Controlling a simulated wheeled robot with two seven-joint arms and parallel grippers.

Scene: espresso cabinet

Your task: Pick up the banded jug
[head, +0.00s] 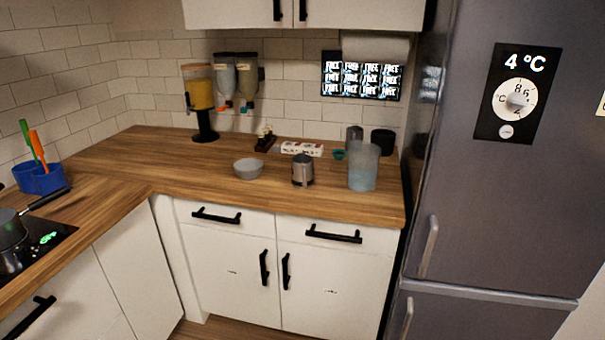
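A small grey metal jug with darker bands (303,170) stands upright on the wooden counter, near its front edge and right of the middle; it looks like the banded jug. Its handle is hard to make out at this size. A grey bowl (248,169) is to its left, and a tall translucent container with a bluish lower part (363,168) is to its right, both apart from it. Neither of my grippers shows in the head view.
Behind the jug are a white box (302,149), a small teal item (339,154), a grey cylinder (354,134) and a black canister (383,141). Dispensers (202,95) stand farther back. The fridge (490,180) bounds the right side.

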